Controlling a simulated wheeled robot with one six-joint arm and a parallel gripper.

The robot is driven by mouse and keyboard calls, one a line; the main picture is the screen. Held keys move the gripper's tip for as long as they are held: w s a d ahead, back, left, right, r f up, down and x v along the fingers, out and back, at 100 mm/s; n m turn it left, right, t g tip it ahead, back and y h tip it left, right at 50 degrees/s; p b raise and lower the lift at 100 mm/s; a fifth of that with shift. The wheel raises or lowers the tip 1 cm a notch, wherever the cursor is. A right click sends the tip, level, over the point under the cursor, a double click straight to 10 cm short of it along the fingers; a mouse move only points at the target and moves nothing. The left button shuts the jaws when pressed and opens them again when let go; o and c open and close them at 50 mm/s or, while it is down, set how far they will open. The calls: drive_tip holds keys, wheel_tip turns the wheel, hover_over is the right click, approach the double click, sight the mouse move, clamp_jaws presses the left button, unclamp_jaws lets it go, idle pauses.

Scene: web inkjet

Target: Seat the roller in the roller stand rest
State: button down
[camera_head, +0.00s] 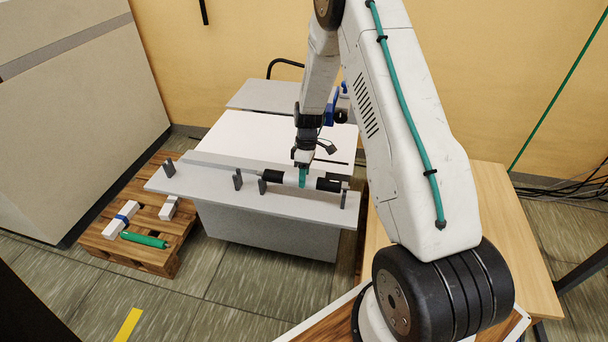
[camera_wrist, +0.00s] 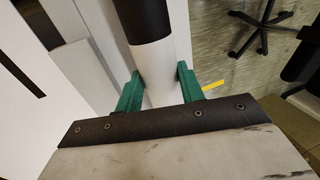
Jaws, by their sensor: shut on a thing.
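The roller (camera_head: 290,178), white in the middle with black ends, lies level across the front of the grey bench. In the wrist view the roller (camera_wrist: 152,58) runs between my green fingertips. My gripper (camera_head: 302,177) is shut around its white middle, pointing down; it also shows in the wrist view (camera_wrist: 158,88). The roller stand rest has dark upright posts on the grey shelf, a left post (camera_head: 262,187) and a right post (camera_head: 344,198). The roller's ends are close to these posts. I cannot tell whether they rest in them or hang just above.
Two more dark posts, one far left (camera_head: 168,168) and one nearer (camera_head: 238,179), stand on the shelf (camera_head: 205,185). A wooden pallet (camera_head: 150,250) at left holds a green roller (camera_head: 144,240) and white blocks. A wooden table (camera_head: 500,215) stands at right.

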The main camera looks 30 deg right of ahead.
drive_tip(key=shift+f, duration=1.2)
drive_tip(key=c, duration=0.8)
unclamp_jaws()
drive_tip(key=shift+r, duration=0.1)
drive_tip(key=v, duration=0.7)
drive_tip(key=shift+r, duration=0.35)
